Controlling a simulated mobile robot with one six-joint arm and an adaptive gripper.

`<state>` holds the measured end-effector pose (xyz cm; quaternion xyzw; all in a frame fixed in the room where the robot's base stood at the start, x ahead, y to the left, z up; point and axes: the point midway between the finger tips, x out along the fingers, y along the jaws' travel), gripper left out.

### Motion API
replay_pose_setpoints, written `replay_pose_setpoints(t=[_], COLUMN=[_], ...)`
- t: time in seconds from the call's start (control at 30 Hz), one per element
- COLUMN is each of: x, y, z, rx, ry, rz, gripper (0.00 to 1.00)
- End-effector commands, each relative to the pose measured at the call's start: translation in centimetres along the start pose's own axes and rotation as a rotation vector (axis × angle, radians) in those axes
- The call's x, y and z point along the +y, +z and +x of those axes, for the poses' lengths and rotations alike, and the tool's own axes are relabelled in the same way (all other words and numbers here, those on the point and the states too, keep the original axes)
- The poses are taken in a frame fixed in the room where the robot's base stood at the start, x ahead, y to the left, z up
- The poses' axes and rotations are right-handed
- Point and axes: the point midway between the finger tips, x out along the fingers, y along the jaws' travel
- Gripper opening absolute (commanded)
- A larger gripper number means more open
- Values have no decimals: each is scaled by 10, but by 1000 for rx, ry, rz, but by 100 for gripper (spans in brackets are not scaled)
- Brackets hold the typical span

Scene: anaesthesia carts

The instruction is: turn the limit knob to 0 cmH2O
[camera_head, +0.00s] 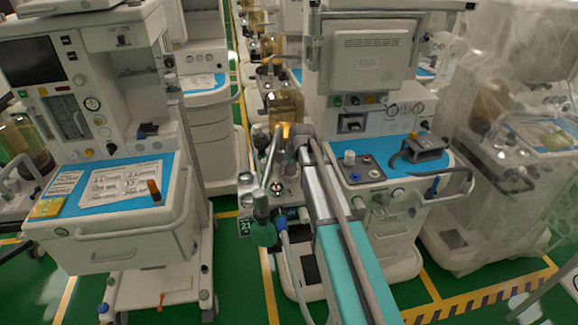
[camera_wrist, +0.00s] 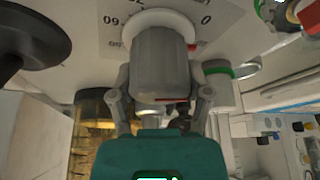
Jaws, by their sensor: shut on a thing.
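The limit knob (camera_wrist: 162,62) is a grey cylinder in the wrist view, standing out from a pale dial plate (camera_wrist: 98,32). The plate has upside-down figures, a "0" to the upper right of the knob and what looks like "60" to the upper left. A short red line shows at the knob's near end, right of its middle. My gripper (camera_wrist: 160,80) is shut on the knob, one finger on each side. In the head view my gripper (camera_head: 289,134) is at the middle machine; the knob cannot be made out there.
A dark round part (camera_wrist: 30,38) and a green-ringed grey fitting (camera_wrist: 220,84) flank the knob. An amber canister (camera_wrist: 94,130) is below left. In the head view, a blue-topped work surface (camera_head: 385,175) lies right of my arm, with another cart (camera_head: 120,190) left.

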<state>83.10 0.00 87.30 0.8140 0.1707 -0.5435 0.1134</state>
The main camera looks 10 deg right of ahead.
Motion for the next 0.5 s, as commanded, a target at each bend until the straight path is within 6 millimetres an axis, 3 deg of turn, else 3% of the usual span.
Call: replay_pose_setpoints(t=[0.5], x=[-3], y=[0], z=[0], rx=[-1], ry=[-168], rz=[-406], gripper=[16])
